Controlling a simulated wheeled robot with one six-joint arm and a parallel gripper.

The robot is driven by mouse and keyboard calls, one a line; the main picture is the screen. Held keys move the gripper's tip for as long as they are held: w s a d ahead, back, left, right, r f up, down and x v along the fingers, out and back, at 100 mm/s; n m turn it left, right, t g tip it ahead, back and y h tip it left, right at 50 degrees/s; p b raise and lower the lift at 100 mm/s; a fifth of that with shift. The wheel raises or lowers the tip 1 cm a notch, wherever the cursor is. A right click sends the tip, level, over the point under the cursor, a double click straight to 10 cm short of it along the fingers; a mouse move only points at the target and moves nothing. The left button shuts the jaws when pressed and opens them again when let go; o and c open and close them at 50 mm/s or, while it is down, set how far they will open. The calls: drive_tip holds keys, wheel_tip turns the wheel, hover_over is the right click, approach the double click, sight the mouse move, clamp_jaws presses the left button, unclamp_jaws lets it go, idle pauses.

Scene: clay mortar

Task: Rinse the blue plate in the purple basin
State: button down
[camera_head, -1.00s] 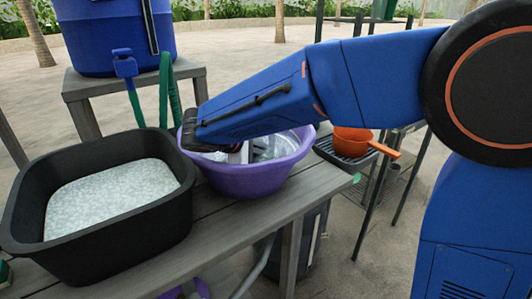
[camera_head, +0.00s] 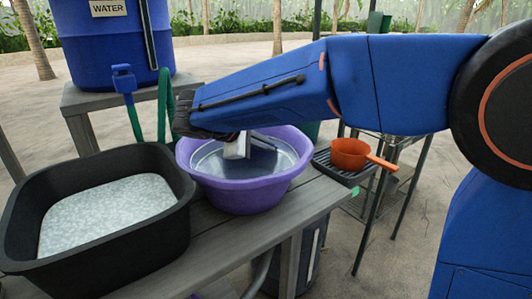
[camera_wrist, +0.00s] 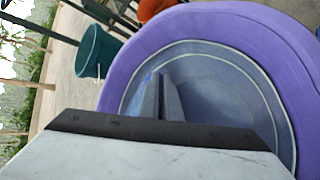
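The purple basin (camera_head: 243,195) stands on the grey slatted table and holds greyish water. I cannot make out a blue plate with certainty. Whether the fingers hold anything is unclear, as my wrist housing hides the lower part of the wrist view.
A black tub (camera_head: 95,252) with pale speckled contents stands left of the basin. A blue water barrel (camera_head: 110,45) with a hose is behind it. An orange pan (camera_head: 350,153) sits on a dark rack (camera_head: 340,172) to the right. A green bucket (camera_wrist: 97,50) stands beyond the basin.

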wheel_tip(320, 180, up, 13)
idle(1.3)
